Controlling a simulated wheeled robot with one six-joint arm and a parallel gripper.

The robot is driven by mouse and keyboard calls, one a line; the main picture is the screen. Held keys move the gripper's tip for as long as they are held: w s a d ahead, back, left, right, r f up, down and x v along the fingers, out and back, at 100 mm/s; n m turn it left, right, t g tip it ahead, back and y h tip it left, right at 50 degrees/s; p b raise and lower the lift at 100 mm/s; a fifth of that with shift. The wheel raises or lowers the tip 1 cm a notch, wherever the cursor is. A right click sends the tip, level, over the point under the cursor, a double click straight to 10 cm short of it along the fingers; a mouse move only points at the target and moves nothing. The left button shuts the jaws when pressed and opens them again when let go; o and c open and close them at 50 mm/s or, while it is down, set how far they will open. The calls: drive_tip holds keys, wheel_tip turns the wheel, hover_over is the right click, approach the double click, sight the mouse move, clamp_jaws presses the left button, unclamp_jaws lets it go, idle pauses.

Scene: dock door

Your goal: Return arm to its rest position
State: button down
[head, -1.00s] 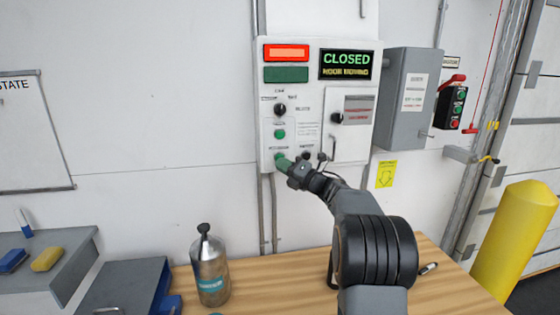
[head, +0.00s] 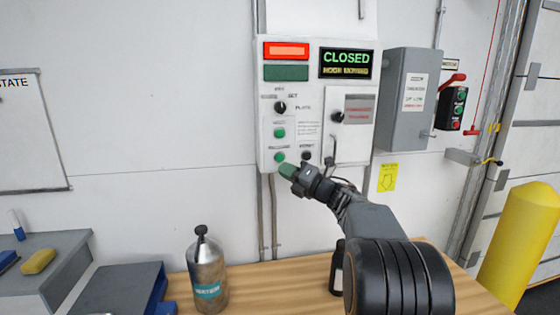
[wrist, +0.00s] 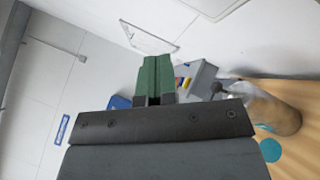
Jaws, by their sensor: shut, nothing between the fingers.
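My gripper (head: 287,170) is shut and empty, its green fingertips together. In the head view it is just below and in front of the lower edge of the control panel (head: 346,144), close to the lower green button (head: 280,157). The panel's display (head: 346,64) reads CLOSED in green with a yellow line below, and a red lamp (head: 286,51) is lit at upper left. In the wrist view the shut green fingers (wrist: 155,78) point toward the wall, with nothing between them.
A metal bottle (head: 207,272) stands on the wooden table (head: 270,290). A grey box (head: 410,98) and a small switch box (head: 452,108) hang right of the panel. A yellow bollard (head: 519,245) stands at right. A yellow block (head: 38,261) lies at left.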

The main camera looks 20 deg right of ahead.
drive_tip(key=w+d+f+m+t+h, duration=0.1)
drive_tip(key=d+f+m+h, duration=0.3)
drive_tip(key=m, duration=0.3)
drive_tip(key=w+d+f+m+h, duration=0.1)
drive_tip(key=d+f+m+h, duration=0.1)
drive_tip(key=d+m+h, duration=0.35)
drive_tip(key=s+f+m+g+h, duration=0.7)
drive_tip(key=f+m, duration=0.2)
drive_tip(key=m, duration=0.4)
drive_tip(key=s+a+f+m+g+y, duration=0.2)
drive_tip(key=s+a+f+g, duration=0.1)
drive_tip(key=s+a, duration=0.8)
drive_tip(key=s+a+f+m+g+y, duration=0.3)
drive_tip(key=s+a+f+g, duration=0.1)
drive_tip(key=s+a, duration=0.6)
drive_tip(key=shift+s+a+f+g+p, duration=0.2)
drive_tip(key=shift+s+a+g+p, duration=0.15)
drive_tip(key=shift+s, duration=0.6)
